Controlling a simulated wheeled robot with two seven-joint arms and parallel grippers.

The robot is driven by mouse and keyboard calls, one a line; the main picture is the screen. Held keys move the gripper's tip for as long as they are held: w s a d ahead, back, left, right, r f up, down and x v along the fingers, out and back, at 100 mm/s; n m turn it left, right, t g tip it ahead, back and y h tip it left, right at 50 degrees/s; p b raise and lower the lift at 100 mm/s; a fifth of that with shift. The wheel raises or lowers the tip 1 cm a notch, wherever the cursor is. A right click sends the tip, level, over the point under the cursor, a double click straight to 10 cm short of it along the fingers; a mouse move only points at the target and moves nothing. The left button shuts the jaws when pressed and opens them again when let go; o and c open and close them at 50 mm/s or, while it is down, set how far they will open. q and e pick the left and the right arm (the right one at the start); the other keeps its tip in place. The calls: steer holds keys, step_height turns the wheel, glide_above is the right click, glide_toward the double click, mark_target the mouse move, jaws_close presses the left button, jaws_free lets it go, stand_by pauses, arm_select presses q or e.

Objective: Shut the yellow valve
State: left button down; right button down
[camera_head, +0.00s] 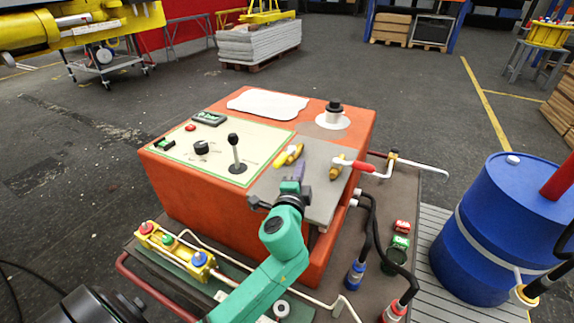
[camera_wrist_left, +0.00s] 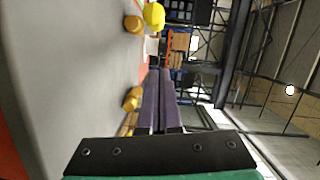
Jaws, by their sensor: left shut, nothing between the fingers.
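The yellow valve (camera_head: 285,159) sits on the grey panel (camera_head: 318,193) on the right part of the orange console's top. Its handle is yellow, with a brass-coloured body beside it. My left gripper (camera_head: 299,168) is just in front of the valve, over the grey panel, with its dark purple fingers closed together and empty. I cannot tell whether the fingertips touch the valve. In the left wrist view the fingers (camera_wrist_left: 159,98) point up the picture. A rounded yellow part (camera_wrist_left: 154,16) and brass-coloured fittings (camera_wrist_left: 132,98) show beyond and left of them. My right gripper is not in view.
A second valve with a red lever (camera_head: 352,163) stands right of the yellow one. The orange console (camera_head: 190,190) carries a joystick (camera_head: 236,150) and a black knob (camera_head: 201,147). A blue drum (camera_head: 495,220) stands at right.

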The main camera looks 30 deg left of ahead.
mark_target(285, 157)
arm_select(q)
steer(key=a, duration=0.4)
steer(key=shift+f, duration=0.4)
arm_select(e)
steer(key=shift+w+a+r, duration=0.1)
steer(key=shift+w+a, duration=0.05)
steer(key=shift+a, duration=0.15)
arm_select(q)
steer(key=shift+s+a+m+h+p, duration=0.2)
steer(key=shift+a+m+h+p, duration=0.2)
steer(key=shift+m+h, duration=0.25)
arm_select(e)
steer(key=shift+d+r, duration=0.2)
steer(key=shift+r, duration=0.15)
